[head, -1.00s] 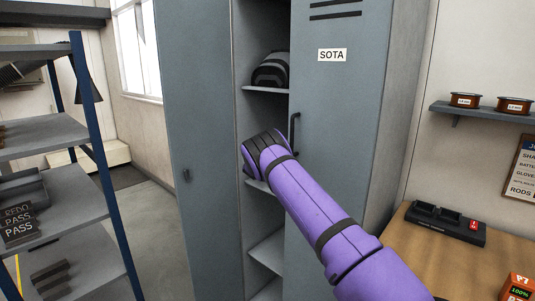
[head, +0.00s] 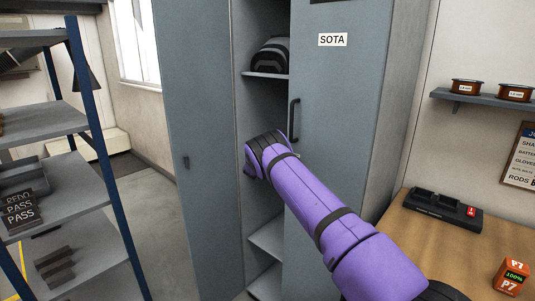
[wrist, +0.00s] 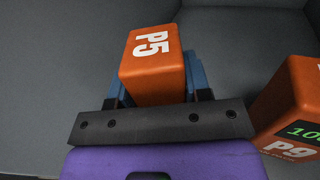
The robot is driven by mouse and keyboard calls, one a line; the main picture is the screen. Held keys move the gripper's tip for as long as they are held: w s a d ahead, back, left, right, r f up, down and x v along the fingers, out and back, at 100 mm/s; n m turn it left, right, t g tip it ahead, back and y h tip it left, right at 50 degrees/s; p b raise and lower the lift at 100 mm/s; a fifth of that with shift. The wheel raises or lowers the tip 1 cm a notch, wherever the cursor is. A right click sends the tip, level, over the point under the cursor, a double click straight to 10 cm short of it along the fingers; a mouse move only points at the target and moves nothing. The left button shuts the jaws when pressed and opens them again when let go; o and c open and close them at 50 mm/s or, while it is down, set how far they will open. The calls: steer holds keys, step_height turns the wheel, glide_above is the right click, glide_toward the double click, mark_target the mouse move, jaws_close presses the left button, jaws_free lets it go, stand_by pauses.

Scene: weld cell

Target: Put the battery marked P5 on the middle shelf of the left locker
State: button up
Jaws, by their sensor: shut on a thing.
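The orange battery marked P5 (wrist: 153,58) is held between the blue fingers of my gripper (wrist: 158,86), which is shut on it. A dark grey surface lies under and around it in the wrist view. In the head view my purple arm reaches into the open, narrow bay of the grey locker (head: 262,95), at about mid height. My wrist covers the middle shelf there, and the gripper and P5 are hidden. I cannot tell whether P5 touches the shelf.
An orange battery marked P9 (wrist: 290,112) stands close right of my gripper. A dark helmet-like thing (head: 271,55) sits on the upper shelf (head: 262,75). The SOTA door (head: 340,120) looks shut. A P7 battery (head: 512,277) and black charger (head: 443,208) stand on the bench (head: 440,245).

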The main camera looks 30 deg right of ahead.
steer(key=shift+f, duration=0.5)
stand_by(0.4)
steer(key=o, duration=1.3)
